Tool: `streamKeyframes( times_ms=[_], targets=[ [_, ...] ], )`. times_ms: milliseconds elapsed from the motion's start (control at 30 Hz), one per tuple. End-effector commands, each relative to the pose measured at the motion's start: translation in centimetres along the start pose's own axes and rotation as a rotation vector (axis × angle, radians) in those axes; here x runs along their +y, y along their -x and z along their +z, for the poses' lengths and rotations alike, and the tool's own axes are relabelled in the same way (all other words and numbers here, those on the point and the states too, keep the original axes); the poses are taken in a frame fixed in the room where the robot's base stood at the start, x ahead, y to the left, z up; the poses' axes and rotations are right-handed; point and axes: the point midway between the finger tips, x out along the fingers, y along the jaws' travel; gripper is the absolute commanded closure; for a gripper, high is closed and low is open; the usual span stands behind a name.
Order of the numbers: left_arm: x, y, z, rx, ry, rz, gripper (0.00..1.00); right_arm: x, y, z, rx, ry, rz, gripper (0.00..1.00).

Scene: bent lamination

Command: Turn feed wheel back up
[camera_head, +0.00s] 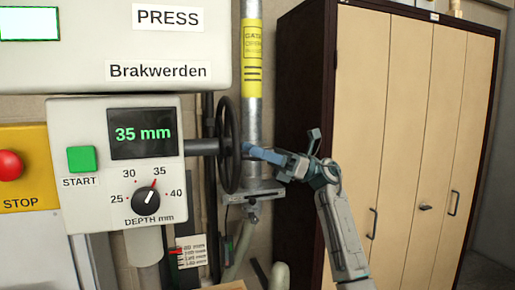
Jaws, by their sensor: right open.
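The feed wheel (221,118) is a black handwheel, seen nearly edge-on. It sits on a dark shaft at the right side of the control box (90,110). My right gripper (250,152) comes in from the right, with its blue-grey fingers pointing left at the wheel's middle. The display (142,134) reads 35 mm, and the depth knob (146,201) points near 35. My left gripper is not in view.
A metal post (251,60) with a yellow label and a bracket (252,190) stand close to the wheel. A tall cabinet (385,110) with beige doors fills the right side. A green start button (81,159) and a red stop button (10,165) are at left.

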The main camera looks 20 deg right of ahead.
Motion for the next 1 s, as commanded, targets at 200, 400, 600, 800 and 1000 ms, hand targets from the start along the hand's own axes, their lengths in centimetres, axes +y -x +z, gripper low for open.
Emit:
streamKeyframes(
  times_ms=[200, 400, 600, 800, 1000],
  targets=[
    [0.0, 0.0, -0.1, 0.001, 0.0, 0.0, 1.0, 0.0, 0.0, 0.0, 0.0, 0.0, 0.0, 0.63],
    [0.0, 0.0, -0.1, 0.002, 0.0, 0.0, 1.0, 0.0, 0.0, 0.0, 0.0, 0.0, 0.0, 1.0],
    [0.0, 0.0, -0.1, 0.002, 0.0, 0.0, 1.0, 0.0, 0.0, 0.1, 0.0, -0.004, -0.002, 1.0],
    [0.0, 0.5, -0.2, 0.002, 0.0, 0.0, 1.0, 0.0, -0.2, 0.7, 0.0, -0.045, -0.021, 1.0],
    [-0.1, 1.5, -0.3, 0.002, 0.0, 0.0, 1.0, -0.2, -0.9, 2.2, 0.0, -0.154, -0.066, 1.0]
  ],
)
